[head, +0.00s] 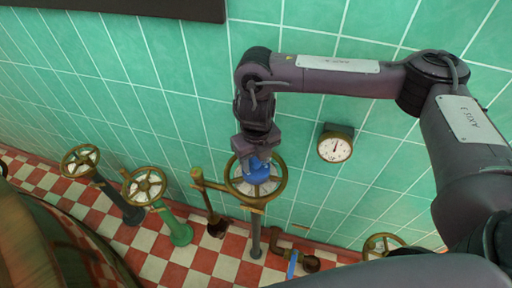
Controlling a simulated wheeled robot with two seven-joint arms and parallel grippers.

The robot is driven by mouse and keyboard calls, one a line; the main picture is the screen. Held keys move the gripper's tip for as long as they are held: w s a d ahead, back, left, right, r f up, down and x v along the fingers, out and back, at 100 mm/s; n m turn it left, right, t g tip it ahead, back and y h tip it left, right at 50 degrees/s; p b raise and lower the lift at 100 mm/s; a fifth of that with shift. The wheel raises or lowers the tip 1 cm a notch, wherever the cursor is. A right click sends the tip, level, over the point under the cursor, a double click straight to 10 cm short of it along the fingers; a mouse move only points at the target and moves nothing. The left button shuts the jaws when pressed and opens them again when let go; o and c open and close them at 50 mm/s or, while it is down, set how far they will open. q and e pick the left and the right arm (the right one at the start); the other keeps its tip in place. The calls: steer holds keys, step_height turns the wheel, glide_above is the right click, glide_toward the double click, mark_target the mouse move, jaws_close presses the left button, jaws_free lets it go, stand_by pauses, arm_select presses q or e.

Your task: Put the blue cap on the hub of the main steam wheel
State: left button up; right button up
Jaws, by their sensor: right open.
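The blue cap (259,166) is at the middle of a brass handwheel (233,186) on a grey stem against the tiled wall. It appears to be at this wheel's hub; whether it is fully seated I cannot tell. My right gripper (259,154) is open just above the cap and partly hides it and the wheel's upper part. Whether the fingers touch the cap is not clear. No label shows which wheel is the main steam one. My left gripper is not in view.
Two more handwheels stand at left, on a dark post (116,200) and a green post (178,227). Another handwheel (382,240) is at lower right. A gauge (335,147) hangs on the wall. A blue-handled pipe valve (292,265) is low. A large copper kettle (45,245) fills lower left.

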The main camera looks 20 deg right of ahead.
mark_target(256, 160)
step_height(256, 160, up, 12)
stand_by(0.4)
steer(key=shift+f, duration=0.1)
stand_by(0.3)
